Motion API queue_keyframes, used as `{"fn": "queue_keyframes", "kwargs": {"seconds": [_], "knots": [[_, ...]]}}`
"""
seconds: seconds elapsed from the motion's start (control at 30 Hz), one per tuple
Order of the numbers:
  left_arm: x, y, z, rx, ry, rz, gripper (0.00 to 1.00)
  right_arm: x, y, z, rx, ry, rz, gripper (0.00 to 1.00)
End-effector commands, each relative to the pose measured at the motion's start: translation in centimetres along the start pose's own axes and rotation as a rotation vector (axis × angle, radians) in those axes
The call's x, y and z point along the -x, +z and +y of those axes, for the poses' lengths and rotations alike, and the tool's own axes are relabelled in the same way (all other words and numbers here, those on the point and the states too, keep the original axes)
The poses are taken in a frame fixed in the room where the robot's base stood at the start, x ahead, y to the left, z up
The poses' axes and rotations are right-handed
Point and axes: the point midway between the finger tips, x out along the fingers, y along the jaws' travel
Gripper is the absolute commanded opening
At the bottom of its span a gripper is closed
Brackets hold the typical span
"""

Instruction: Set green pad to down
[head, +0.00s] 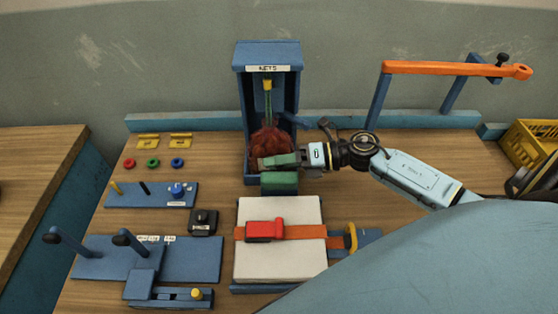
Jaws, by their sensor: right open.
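A green pad (279,184) sits at the front foot of the blue upright box (241,110), whose white label seems to read "NETS". My right gripper (283,161) reaches in from the right, just above and behind the pad, in front of a reddish-brown netted bundle (269,138). A green block-like part shows at its fingers; I cannot tell whether it belongs to the pad or the gripper. The gripper is open, and no clear gap shows between it and the pad. The bundle hangs in the box below a yellow piece. My left gripper is out of view.
A white sack (279,271) with an orange strap and red buckle lies in front. Blue panels with levers and knobs (110,259) stand at the left. An orange-handled bar (440,69) rises at the back right. A yellow crate (527,150) is at the far right.

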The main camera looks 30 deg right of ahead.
Motion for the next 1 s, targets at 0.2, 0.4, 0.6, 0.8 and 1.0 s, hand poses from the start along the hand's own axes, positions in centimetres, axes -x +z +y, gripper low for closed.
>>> {"fn": "queue_keyframes", "kwargs": {"seconds": [0.2,0.4,0.6,0.8,1.0], "knots": [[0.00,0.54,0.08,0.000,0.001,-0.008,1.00,0.03,-0.01,-0.02,-0.001,0.000,0.000,0.34],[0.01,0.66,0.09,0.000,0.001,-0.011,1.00,0.05,-0.02,-0.02,-0.001,0.000,0.000,0.07],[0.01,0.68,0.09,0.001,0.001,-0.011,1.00,0.06,-0.02,-0.03,-0.001,0.000,0.000,0.00],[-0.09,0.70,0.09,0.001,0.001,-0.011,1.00,0.08,-0.11,0.02,0.016,-0.002,-0.003,0.00],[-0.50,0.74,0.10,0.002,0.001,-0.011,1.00,0.13,-0.39,0.37,0.093,-0.008,-0.017,0.00]]}}
